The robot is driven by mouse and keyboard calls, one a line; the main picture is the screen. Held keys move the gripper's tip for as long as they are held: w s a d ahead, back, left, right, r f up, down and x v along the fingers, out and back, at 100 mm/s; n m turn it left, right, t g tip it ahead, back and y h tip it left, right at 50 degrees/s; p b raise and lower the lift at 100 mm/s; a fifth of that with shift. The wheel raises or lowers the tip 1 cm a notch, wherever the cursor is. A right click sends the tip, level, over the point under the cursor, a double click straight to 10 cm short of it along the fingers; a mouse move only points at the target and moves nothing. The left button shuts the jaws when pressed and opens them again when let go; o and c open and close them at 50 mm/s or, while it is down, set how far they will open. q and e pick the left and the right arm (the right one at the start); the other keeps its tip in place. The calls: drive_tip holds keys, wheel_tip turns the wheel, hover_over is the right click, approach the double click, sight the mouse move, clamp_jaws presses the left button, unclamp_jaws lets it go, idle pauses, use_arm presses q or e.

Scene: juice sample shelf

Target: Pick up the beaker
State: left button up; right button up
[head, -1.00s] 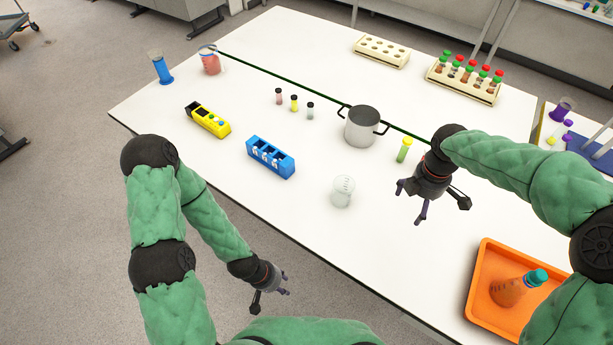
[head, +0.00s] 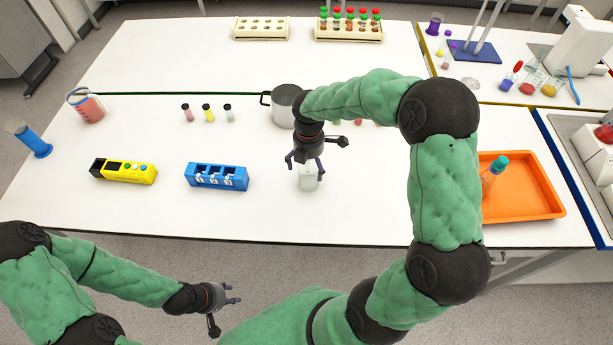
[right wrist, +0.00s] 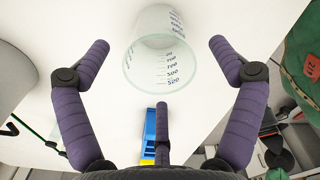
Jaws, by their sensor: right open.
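The clear glass beaker (head: 307,181) stands on the white table, partly covered by my right gripper (head: 308,165) in the head view. In the right wrist view the beaker (right wrist: 154,55) shows its graduation marks and lies just beyond the spread fingers of my right gripper (right wrist: 160,72). That gripper is open, with nothing between its fingers. A red-filled beaker (head: 88,107) stands at the table's far left. My left gripper (head: 229,297) hangs in front of the table's near edge, clear of the objects; its fingers are too small to judge.
A blue rack (head: 216,177) and a yellow device (head: 124,171) stand left of the beaker. A metal pot (head: 284,104) is behind my right gripper. An orange tray (head: 535,205) with a bottle (head: 493,170) lies right, beyond my right arm. Small vials stand further back.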

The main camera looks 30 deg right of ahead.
drive_tip(key=shift+w+f, duration=0.1)
drive_tip(key=shift+f, duration=0.8)
drive_tip(key=shift+d+f+b, duration=0.1)
drive_tip(key=shift+f+b, duration=0.55)
drive_tip(key=shift+f, duration=1.95)
drive_tip(key=c, duration=1.2)
